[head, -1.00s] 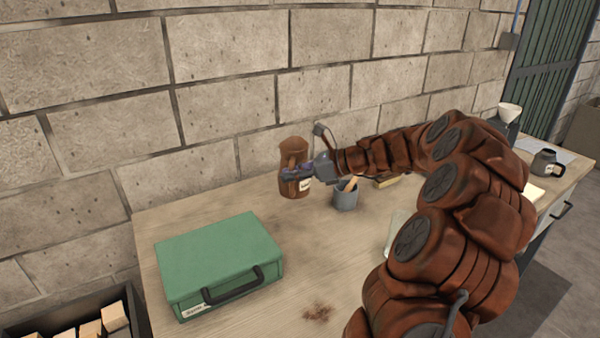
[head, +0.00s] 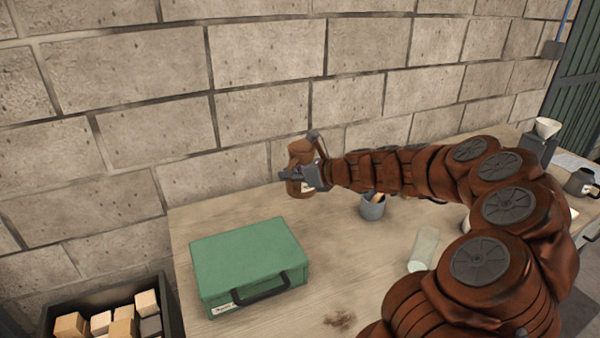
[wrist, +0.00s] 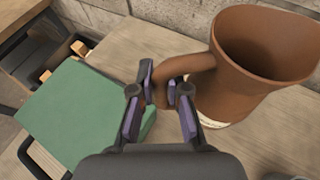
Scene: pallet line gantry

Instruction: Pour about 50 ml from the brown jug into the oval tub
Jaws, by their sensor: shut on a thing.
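The brown jug (head: 299,158) is near the wall over the back of the workbench, about upright, and seems a little above the top. In the wrist view its wide open mouth and pale label show on the jug (wrist: 245,80); no liquid level can be made out inside. My gripper (head: 289,176) is shut on the jug's handle, which sits between the fingers in the wrist view (wrist: 163,92). I cannot make out the oval tub in any view; my arm covers part of the bench at right.
A green case (head: 245,258) lies on the workbench (head: 195,212) at left. A dark bin (head: 165,290) of blocks is at lower left. A dark pot (head: 581,182) is far right.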

